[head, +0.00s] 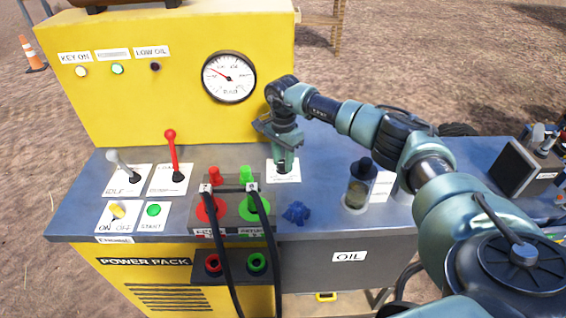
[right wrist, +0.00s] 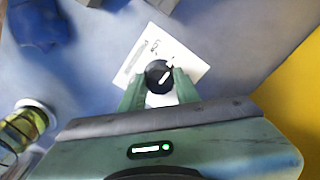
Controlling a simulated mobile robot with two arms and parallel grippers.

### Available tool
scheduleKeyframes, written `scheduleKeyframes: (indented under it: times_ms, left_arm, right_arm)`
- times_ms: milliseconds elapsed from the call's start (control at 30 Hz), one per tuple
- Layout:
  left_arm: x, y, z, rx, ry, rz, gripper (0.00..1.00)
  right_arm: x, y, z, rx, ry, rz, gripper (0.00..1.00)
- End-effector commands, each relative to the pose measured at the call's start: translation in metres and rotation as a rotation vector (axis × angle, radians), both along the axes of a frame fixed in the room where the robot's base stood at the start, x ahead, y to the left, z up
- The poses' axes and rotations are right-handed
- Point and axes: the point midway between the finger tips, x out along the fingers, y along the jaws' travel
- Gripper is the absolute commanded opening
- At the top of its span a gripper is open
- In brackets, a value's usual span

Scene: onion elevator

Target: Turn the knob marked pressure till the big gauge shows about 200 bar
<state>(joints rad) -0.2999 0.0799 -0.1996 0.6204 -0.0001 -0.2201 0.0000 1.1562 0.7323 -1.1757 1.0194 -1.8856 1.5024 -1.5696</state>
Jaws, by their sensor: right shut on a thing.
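The big round gauge (head: 229,77) is on the yellow panel, with its red needle pointing to the upper left; its numbers are too small to read. The pressure knob (right wrist: 159,75) is black and round with a white mark, on a white label plate (head: 284,176) on the bench. My right gripper (head: 283,166) reaches down over this plate and hides most of the knob in the head view. In the right wrist view its green fingers (right wrist: 160,92) stand on both sides of the knob, shut on it. My left gripper is not in view.
A red lever (head: 171,152) and a grey lever (head: 122,165) stand at the left.

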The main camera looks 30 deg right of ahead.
Motion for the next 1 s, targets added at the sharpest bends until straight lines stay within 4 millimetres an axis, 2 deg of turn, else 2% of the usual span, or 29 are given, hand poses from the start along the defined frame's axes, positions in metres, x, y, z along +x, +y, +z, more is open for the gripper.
scheduleKeyframes:
  times_ms: [433,1000]
  left_arm:
    - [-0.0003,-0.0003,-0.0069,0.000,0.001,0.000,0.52]
    - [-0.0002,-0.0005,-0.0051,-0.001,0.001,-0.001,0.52]
  right_arm:
    - [0.0007,-0.0010,0.0008,-0.001,-0.003,-0.424,0.00]
    - [0.0005,-0.0013,0.0014,-0.002,-0.003,-0.966,0.00]
